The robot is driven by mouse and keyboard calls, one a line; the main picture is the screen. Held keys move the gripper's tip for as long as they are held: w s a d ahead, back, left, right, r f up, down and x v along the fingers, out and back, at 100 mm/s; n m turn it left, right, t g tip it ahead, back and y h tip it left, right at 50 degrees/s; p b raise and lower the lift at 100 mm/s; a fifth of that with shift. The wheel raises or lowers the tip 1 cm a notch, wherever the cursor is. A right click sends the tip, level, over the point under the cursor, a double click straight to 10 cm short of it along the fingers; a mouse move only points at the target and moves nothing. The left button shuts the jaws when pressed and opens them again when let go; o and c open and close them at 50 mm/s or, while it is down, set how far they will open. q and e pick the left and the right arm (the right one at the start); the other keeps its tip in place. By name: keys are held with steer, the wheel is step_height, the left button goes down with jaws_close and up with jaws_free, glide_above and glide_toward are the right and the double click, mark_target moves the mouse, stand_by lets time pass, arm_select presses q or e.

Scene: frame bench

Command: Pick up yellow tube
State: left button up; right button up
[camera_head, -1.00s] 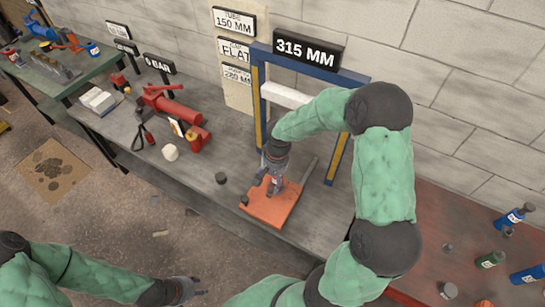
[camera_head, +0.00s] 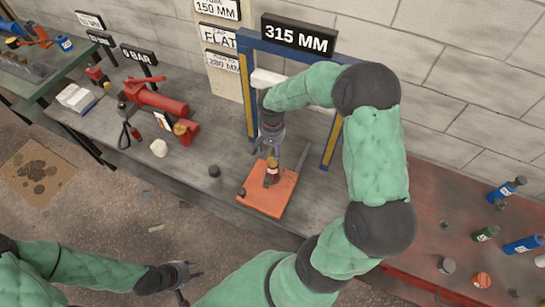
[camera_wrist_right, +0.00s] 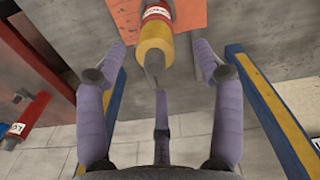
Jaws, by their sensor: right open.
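A short upright tube with a yellow top end, a red body and a white label (camera_head: 272,173) stands on the orange plate (camera_head: 254,198) under the blue frame. In the right wrist view its yellow end (camera_wrist_right: 154,43) faces the camera, with a dark pin-like piece in front of it. My right gripper (camera_head: 271,154) hangs just above the tube, open and empty. Its purple fingers (camera_wrist_right: 160,75) are spread around the tube's line, not visibly touching it. My left gripper (camera_head: 192,284) is low at the front, off the bench, with its fingers apart and nothing between them.
The blue and yellow frame (camera_head: 330,140) surrounds the work spot, with a white crossbar (camera_head: 268,78) and a 315 MM sign (camera_head: 298,36). A red pump (camera_head: 155,102) and a dark cylinder (camera_head: 214,171) stand left.

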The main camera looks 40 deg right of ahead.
mark_target(273, 157)
steer(key=shift+s+f+b, duration=0.15)
steer(key=shift+f+b, duration=0.05)
steer(key=shift+f, duration=1.15)
steer(key=shift+s+f+b, duration=0.1)
steer(key=shift+f+b, duration=0.05)
steer(key=shift+f, duration=1.15)
steer(key=shift+c, duration=0.3)
steer(key=shift+r, duration=0.1)
jaws_close()
